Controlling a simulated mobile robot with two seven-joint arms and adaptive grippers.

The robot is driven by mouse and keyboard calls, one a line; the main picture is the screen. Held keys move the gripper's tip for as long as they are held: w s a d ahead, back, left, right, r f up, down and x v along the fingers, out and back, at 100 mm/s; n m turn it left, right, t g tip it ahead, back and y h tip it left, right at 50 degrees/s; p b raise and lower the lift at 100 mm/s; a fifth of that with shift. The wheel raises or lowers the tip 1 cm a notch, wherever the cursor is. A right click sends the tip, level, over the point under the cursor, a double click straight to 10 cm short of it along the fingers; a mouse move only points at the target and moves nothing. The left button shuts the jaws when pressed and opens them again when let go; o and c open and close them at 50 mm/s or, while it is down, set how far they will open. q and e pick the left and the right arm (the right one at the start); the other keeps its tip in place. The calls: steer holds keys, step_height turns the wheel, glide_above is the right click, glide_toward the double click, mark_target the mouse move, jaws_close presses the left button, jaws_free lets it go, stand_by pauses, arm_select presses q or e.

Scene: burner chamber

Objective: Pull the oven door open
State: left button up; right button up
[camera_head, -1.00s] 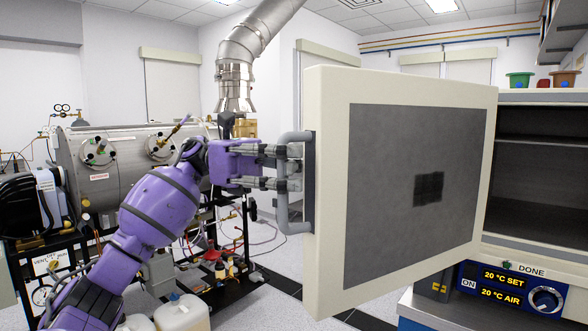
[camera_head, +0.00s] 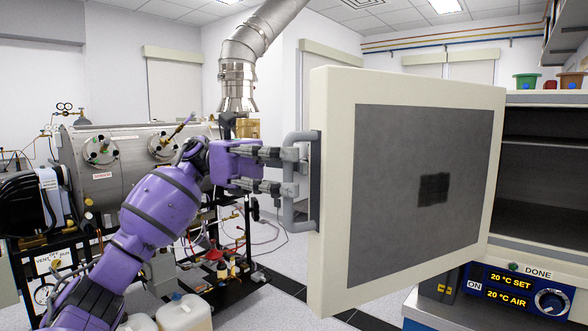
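The oven door (camera_head: 333,200) is cream with a grey inner panel and stands swung wide open, to the left of the oven's dark chamber (camera_head: 540,170). A grey C-shaped handle (camera_head: 300,222) is on the door's left edge. My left gripper (camera_head: 290,171), on a purple arm, is at the handle. Its two dark fingers are spread apart, one above the other, with their tips at the handle bar; whether they touch it is hard to tell. My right gripper is not in view.
The control panel (camera_head: 512,287) reads 20 °C and sits below the chamber. A metal cylinder (camera_head: 120,170) on a black cart stands at the left, under a silver duct (camera_head: 238,85). White jugs (camera_head: 183,312) stand at the lower left. Small pots (camera_head: 526,81) are on top of the oven.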

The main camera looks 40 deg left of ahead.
arm_select(q)
steer(key=shift+w, duration=0.25)
steer(key=s+a, duration=0.2)
steer(key=a, duration=0.9)
steer(key=shift+a, duration=0.3)
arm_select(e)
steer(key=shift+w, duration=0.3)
